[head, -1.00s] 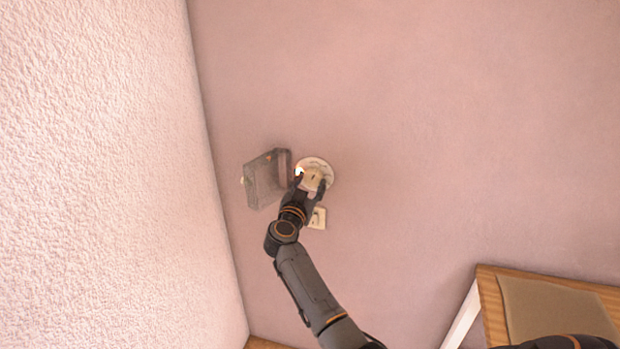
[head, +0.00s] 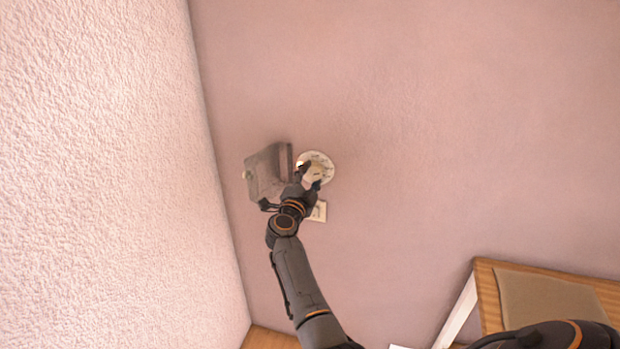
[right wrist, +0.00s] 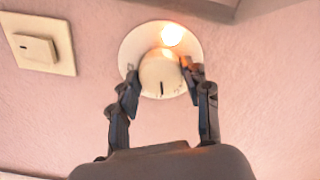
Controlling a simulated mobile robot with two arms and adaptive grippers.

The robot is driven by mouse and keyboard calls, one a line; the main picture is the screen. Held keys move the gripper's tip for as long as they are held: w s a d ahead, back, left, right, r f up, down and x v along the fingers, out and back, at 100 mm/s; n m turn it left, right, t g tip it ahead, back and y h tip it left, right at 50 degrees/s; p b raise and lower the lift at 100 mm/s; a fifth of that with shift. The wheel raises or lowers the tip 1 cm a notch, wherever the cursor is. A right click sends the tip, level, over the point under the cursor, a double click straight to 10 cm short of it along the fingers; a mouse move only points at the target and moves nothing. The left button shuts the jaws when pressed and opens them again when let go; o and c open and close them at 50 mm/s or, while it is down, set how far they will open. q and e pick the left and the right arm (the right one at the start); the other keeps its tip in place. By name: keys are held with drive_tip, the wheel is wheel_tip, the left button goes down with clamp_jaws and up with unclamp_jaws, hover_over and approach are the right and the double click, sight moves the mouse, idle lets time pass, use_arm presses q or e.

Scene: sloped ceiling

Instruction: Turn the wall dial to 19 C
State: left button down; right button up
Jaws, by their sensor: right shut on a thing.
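The wall dial is a round white plate (head: 318,158) with marks around its rim and a cream knob (right wrist: 160,70) in its middle. In the right wrist view the plate (right wrist: 132,44) has a bright glowing spot above the knob. A dark line on the knob points down in that view. My right gripper (head: 310,177) is at the dial, and its two fingers (right wrist: 161,77) are shut on the knob from both sides. The numbers are too small to read. My left gripper is not in view.
A grey, box-like cover (head: 268,172) stands out from the wall just left of the dial, close to my right wrist. A cream wall switch (head: 320,211) sits below the dial; it also shows in the right wrist view (right wrist: 38,47). A wooden piece of furniture (head: 487,298) stands lower right.

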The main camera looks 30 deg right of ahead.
drive_tip(key=shift+f+m, duration=0.1)
drive_tip(key=shift+m, duration=0.5)
drive_tip(key=o, duration=1.2)
drive_tip(key=shift+c, duration=0.2)
